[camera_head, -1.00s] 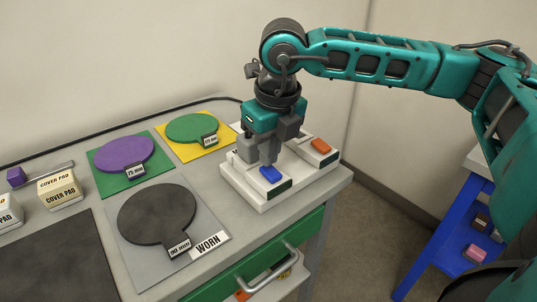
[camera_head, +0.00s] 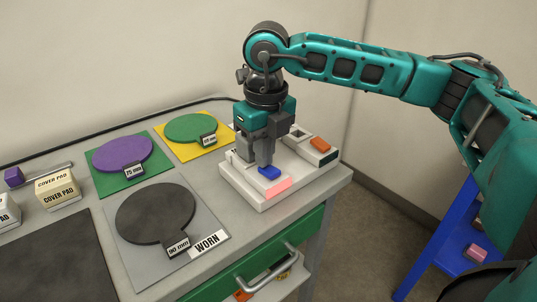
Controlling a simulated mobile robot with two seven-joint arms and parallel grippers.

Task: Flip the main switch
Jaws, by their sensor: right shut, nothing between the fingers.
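The white switch box (camera_head: 266,202) sits at the right end of the cart top. It carries a blue rocker switch (camera_head: 269,173) with a pink-red lit strip (camera_head: 270,189) in front of it. An orange rocker switch (camera_head: 319,144) with a dark green strip (camera_head: 326,158) is farther right on the box. My right gripper (camera_head: 264,164) points down with its fingers shut and empty. Its fingertips are at the back edge of the blue switch; I cannot tell whether they touch it. The gripper hides part of the box behind. My left gripper is not in view.
The grey cart top (camera_head: 245,233) holds a dark round pad marked WORN (camera_head: 155,213), a purple pad (camera_head: 122,153), a green pad (camera_head: 190,129) and cover pad boxes (camera_head: 57,188). A green drawer (camera_head: 230,272) with a metal handle is below. A blue stand (camera_head: 445,240) is at right.

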